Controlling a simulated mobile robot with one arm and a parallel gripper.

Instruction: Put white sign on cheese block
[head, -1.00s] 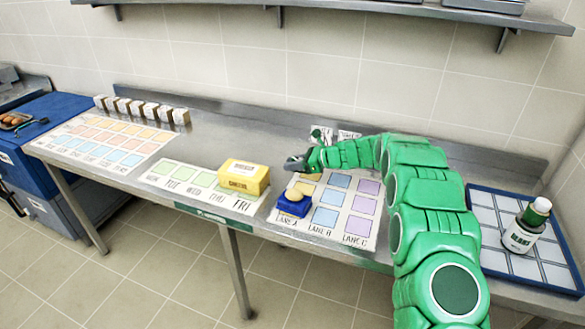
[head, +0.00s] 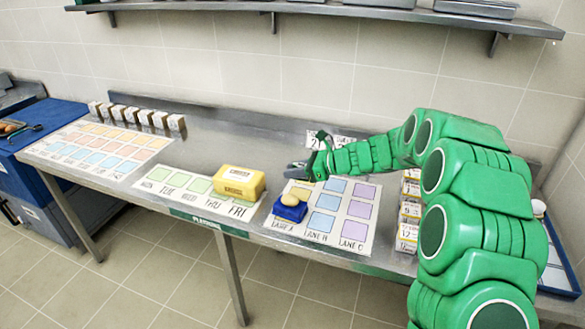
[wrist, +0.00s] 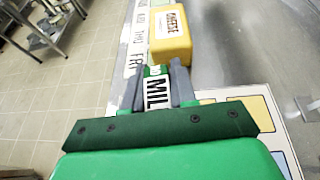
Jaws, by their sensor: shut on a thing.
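The cheese block (head: 250,190) is a yellow box with a "CHEESE" label, lying on the FRI end of the weekday strip. It also shows ahead of my gripper in the wrist view (wrist: 171,48). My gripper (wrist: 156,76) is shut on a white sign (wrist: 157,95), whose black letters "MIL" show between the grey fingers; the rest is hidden. In the head view my gripper (head: 297,170) is above the lane sheet, right of the cheese block and apart from it. The sign cannot be made out there.
A blue block (head: 290,212) with pale yellow rounded pieces stands on the lane sheet (head: 345,237), below my gripper. Several small boxes (head: 410,215) line up right of the sheet. White cards (head: 343,141) stand behind my wrist. A shelf (head: 330,10) hangs above.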

